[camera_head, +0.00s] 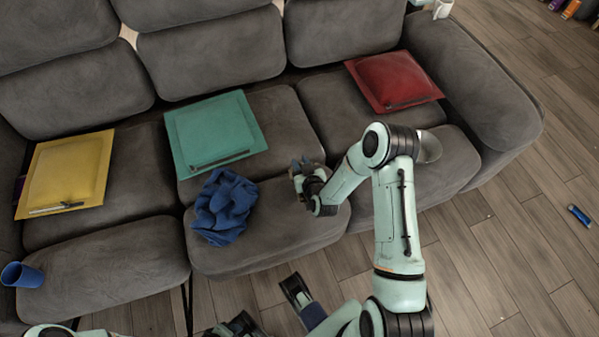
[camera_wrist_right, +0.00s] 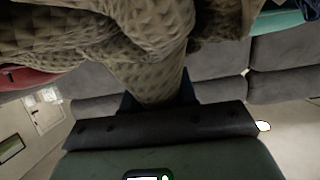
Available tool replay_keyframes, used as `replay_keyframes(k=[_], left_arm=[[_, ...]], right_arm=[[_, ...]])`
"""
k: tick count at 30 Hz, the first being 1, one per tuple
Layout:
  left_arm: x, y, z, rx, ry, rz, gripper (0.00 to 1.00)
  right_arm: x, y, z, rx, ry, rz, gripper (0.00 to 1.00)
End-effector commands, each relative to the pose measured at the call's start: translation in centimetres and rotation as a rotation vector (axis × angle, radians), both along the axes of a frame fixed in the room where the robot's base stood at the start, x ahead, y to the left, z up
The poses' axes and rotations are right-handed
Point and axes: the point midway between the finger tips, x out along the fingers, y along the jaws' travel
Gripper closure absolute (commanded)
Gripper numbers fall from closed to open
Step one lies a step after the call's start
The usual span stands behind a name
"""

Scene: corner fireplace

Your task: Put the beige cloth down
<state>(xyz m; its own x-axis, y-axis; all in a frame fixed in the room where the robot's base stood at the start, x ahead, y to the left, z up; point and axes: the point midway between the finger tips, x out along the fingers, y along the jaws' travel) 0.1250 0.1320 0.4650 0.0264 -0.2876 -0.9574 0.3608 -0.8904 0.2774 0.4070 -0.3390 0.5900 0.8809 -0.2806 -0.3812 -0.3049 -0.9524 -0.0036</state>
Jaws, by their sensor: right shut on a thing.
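The beige cloth (camera_wrist_right: 150,60) has a quilted, bumpy texture. In the right wrist view it fills the upper left and middle, bunched and narrowing down towards the jaws. My right gripper (camera_head: 305,178) is shut on it, over the front of the grey sofa's middle seat. In the head view the cloth is mostly hidden at the gripper and hard to make out.
A crumpled blue cloth (camera_head: 224,206) lies left of my right gripper on the sofa (camera_head: 270,240). Yellow (camera_head: 68,172), green (camera_head: 215,132) and red (camera_head: 393,80) cushions lie on the seats. A blue cup (camera_head: 22,275) is at the far left. A small blue object (camera_head: 579,215) lies on the floor.

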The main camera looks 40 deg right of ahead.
Motion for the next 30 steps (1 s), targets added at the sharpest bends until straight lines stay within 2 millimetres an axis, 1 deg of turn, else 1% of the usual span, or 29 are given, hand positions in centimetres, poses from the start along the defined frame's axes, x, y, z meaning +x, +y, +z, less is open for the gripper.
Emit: replay_keyframes(k=[5, 10, 12, 20, 25, 26, 27, 28, 30], left_arm=[[0.5, 0.2, -0.4, 0.006, -0.013, 0.005, 0.57], [1.4, 0.7, -1.3, 0.017, -0.036, 0.016, 0.57], [1.7, 0.8, -1.5, 0.022, -0.046, 0.02, 0.57], [1.8, 0.8, -1.4, 0.024, -0.049, 0.021, 0.57], [2.1, 1.0, -1.8, 0.027, -0.057, 0.024, 0.57], [2.2, 1.0, -1.8, 0.028, -0.059, 0.025, 0.57], [2.2, 1.0, -1.7, 0.028, -0.059, 0.025, 0.57], [2.2, 1.0, -1.7, 0.028, -0.059, 0.025, 0.57], [2.1, 1.0, -1.7, 0.027, -0.058, 0.024, 0.57]], right_arm=[[0.0, 0.0, -1.2, 0.001, 0.001, 0.001, 1.0], [0.0, 0.1, -3.9, 0.003, 0.001, 0.0, 1.0], [0.0, 0.1, -4.7, 0.002, 0.001, 0.001, 1.0], [0.0, 0.1, -4.7, 0.001, -0.001, 0.001, 1.0], [0.0, 0.1, -5.0, 0.0, 0.0, 0.001, 1.0], [0.0, 0.1, -5.0, 0.0, 0.0, 0.001, 0.7], [0.0, 0.1, -5.0, 0.0, 0.0, 0.001, 0.57], [0.0, 0.1, -5.0, 0.0, 0.0, 0.001, 0.48], [0.0, 0.1, -5.0, 0.0, 0.0, 0.001, 0.48]])
